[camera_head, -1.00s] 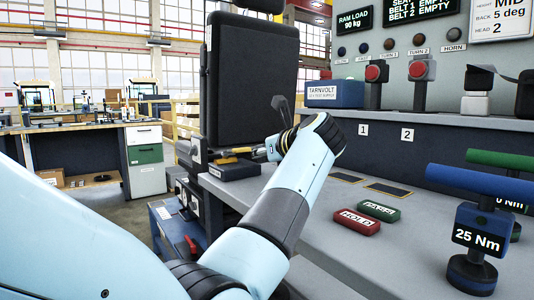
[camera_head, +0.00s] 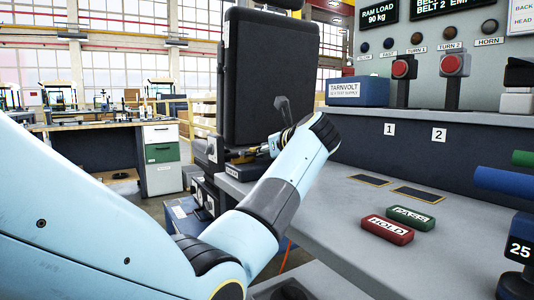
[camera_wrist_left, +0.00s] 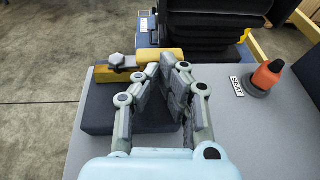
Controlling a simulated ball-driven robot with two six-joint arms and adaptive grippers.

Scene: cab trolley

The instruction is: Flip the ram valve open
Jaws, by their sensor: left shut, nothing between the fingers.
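A yellow bar-like part with a grey star-shaped knob (camera_wrist_left: 148,60) lies across the far edge of a dark block in the left wrist view. It looks like the ram valve, though no label on it is readable. Its yellow also shows in the head view (camera_head: 245,155), partly hidden by my arm. My left gripper (camera_wrist_left: 168,68) is shut and empty, with its fingertips close to the right end of the yellow part; I cannot tell whether they touch. In the head view the left gripper (camera_head: 268,148) is mostly hidden behind my wrist. My right gripper is not in view.
An orange knob on a dark base (camera_wrist_left: 265,76) stands to the right beside a small label. A black seat (camera_head: 262,80) rises behind the gripper.

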